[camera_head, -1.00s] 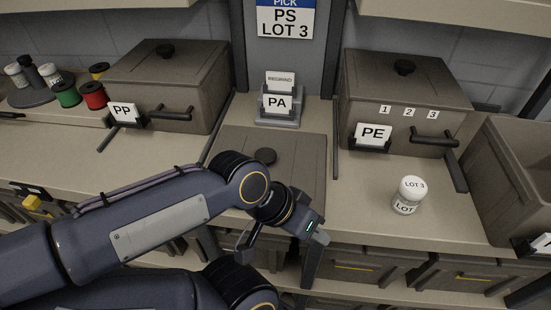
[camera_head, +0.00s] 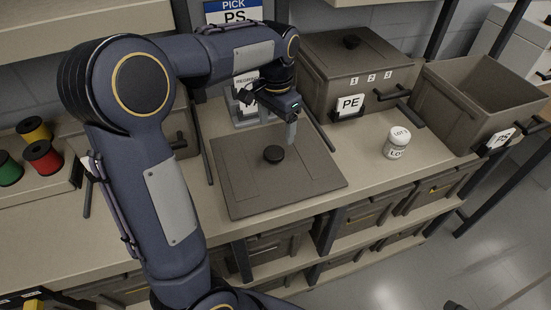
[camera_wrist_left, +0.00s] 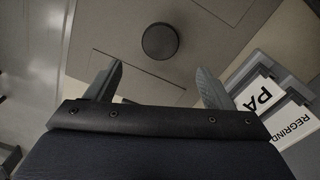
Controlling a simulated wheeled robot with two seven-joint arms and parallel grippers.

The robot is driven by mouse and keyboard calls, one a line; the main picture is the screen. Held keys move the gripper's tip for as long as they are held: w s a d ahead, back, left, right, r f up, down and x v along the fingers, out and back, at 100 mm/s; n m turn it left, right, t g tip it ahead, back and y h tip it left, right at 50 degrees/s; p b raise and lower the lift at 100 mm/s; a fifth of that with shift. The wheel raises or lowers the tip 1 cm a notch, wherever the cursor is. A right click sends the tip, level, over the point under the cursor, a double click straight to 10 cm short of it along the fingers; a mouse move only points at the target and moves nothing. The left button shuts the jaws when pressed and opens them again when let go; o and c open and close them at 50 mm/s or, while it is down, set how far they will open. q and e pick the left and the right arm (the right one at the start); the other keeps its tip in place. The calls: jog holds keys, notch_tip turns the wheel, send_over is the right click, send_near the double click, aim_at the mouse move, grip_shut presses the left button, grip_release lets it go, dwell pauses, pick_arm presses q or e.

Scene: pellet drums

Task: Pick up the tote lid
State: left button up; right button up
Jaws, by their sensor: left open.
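The tote lid (camera_head: 300,183) is a flat grey-brown panel with a round black knob (camera_head: 273,154), lying on the bench. In the left wrist view the lid (camera_wrist_left: 110,22) fills the upper middle, and its knob (camera_wrist_left: 160,41) sits ahead of the fingertips, roughly midway between them. My left gripper (camera_head: 278,132) is above the far part of the lid, beyond the knob in the head view. In the left wrist view its fingers (camera_wrist_left: 160,82) are spread apart with nothing between them. My right gripper is not in view.
A closed PE tote (camera_head: 352,75) and an open PS tote (camera_head: 465,90) stand right of the lid. A white LOT 3 jar (camera_head: 397,143) stands on the bench. The PA card holder (camera_head: 240,115) is behind the lid, close to my arm. Spools (camera_head: 42,157) are at left.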

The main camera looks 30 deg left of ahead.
aim_at(274, 152)
pick_arm(q)
jog(key=f, duration=0.6)
jog(key=shift+s+a+f+p, duration=0.1)
jog(key=shift+s+f+p, duration=0.2)
jog(key=shift+s+p, duration=0.1)
jog(key=shift+f, duration=0.55)
jog(key=c, duration=1.5)
jog(key=shift+w+r, duration=0.1)
